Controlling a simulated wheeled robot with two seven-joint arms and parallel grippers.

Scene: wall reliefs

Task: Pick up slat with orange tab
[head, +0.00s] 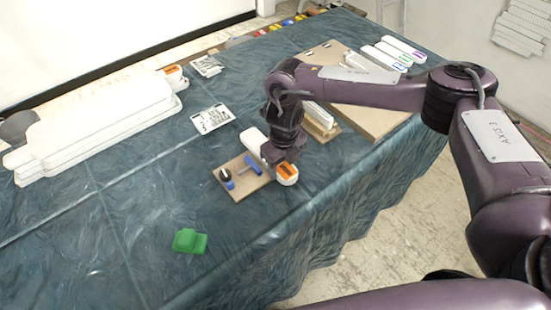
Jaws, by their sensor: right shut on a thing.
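A white slat with an orange tab (287,171) lies over a small tan board (229,172) near the middle of the table. Its tab end points toward the table's front right edge, and its other end (252,139) shows behind my gripper. My right gripper (273,155) points down and is shut on this slat. The fingertips are partly hidden by the wrist, and I cannot tell whether the slat is clear of the board. My left gripper is not in view.
Blue parts and a black knob (225,174) sit on the tan board. A green block (189,241) lies at the front. White stacked panels (95,127) fill the left, with another orange piece (172,71) behind. White slats with coloured marks (394,53) lie at the back right.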

